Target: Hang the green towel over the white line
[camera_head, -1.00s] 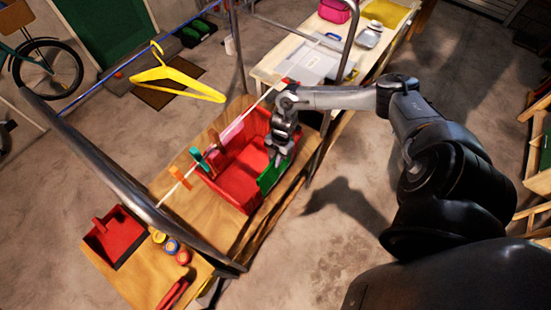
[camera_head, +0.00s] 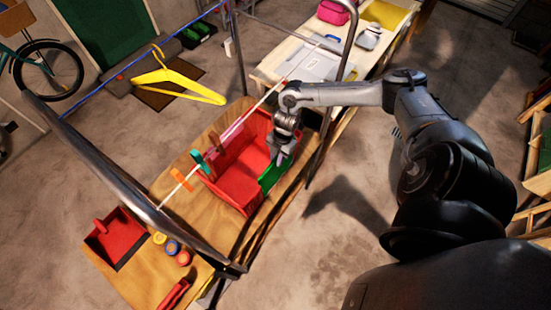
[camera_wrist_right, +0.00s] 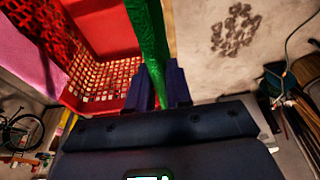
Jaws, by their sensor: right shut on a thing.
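The green towel (camera_head: 270,179) hangs down from my right gripper (camera_head: 281,157) at the right side of the red basket (camera_head: 236,198). In the right wrist view the towel (camera_wrist_right: 148,35) is a narrow green strip between the two fingers (camera_wrist_right: 161,88), and the gripper is shut on it. The white line (camera_head: 263,99) runs diagonally above the basket, to the left of the gripper. The towel is to the right of the line and apart from it. My left gripper is not in view.
An orange clothespin (camera_head: 181,180) and a green one (camera_head: 200,163) sit on the line, near a pink cloth (camera_head: 232,131). A yellow hanger (camera_head: 180,78) hangs at the left on a blue line. Metal rails (camera_head: 110,178) frame the wooden bench.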

